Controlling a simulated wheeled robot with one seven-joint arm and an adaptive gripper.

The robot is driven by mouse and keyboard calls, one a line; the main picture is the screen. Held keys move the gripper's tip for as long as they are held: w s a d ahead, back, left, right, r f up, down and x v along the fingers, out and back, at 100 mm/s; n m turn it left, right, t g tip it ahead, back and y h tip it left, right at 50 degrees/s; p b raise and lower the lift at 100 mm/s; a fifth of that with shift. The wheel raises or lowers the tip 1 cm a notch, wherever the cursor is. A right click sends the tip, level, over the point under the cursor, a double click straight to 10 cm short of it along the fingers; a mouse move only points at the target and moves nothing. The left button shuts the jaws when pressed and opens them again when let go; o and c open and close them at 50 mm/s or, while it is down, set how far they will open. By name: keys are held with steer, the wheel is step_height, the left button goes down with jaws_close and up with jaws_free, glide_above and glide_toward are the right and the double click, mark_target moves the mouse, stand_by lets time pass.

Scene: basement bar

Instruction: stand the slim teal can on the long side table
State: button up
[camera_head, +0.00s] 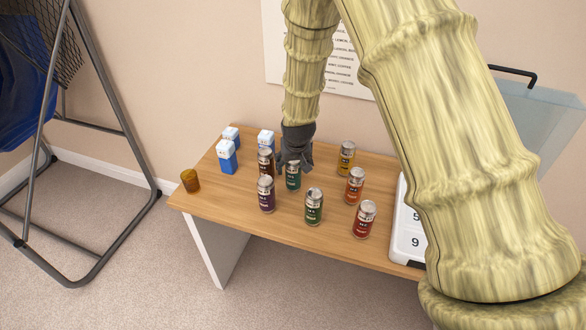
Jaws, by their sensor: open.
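The slim teal can (293,181) stands upright on the wooden side table (240,212), among other cans. My gripper (296,165) comes down from above, right at the top of the teal can. It is open, and its dark fingers cover part of the can's upper end. I cannot tell whether the fingers touch the can.
Close around stand a brown can (265,162), a purple can (266,196) and a green can (314,208). Yellow (346,160), orange (354,188) and red cans (364,221) stand to the right. White-blue cartons (227,160) and an amber cup (190,181) are left. A white number board (408,232) sits right.

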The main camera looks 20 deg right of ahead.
steer(key=b+v, duration=0.1)
steer(key=v, duration=0.7)
steer(key=shift+s, duration=0.15)
steer(key=shift+r, duration=0.2)
